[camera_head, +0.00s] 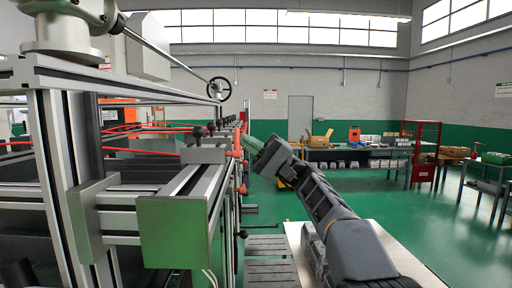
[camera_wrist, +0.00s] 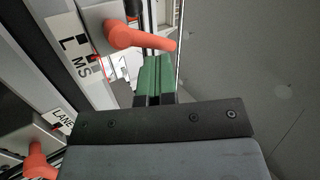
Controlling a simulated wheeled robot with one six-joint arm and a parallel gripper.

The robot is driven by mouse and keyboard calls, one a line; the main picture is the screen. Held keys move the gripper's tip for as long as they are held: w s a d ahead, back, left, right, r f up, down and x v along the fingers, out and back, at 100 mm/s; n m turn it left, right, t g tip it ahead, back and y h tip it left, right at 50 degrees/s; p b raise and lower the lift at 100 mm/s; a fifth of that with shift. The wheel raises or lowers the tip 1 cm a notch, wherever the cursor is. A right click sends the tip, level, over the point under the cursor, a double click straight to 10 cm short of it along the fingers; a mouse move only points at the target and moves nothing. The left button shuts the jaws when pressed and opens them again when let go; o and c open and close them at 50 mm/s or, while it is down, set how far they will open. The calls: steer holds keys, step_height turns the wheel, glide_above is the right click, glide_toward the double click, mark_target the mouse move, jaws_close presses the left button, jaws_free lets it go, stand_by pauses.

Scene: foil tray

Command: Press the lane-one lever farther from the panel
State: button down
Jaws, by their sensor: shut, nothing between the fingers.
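An orange lever (camera_wrist: 138,37) sticks out from a grey block at the top of the wrist view, beside a white label (camera_wrist: 73,43) of which "L" and "MS" show. I cannot read a lane number on either. My gripper (camera_wrist: 155,66) has green fingers, shut and empty, close to the upper lever's tip. I cannot tell whether they touch. In the head view my gripper (camera_head: 251,144) is just right of the red-orange levers (camera_head: 237,147).
The metal machine frame (camera_head: 190,180) with rails fills the left side. Grey slatted steps (camera_head: 270,262) lie low beside it. Workbenches with boxes (camera_head: 350,155) and a red rack (camera_head: 421,150) stand farther back. Green floor (camera_head: 400,220) is open at the right.

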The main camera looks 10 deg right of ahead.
steer(key=shift+d, duration=0.1)
steer(key=w+d+f, duration=0.1)
steer(key=w+d, duration=0.2)
steer(key=d, duration=0.3)
steer(key=w+d+f, duration=0.2)
steer(key=w+d, duration=0.1)
steer(key=d, duration=0.3)
steer(key=shift+f, duration=0.3)
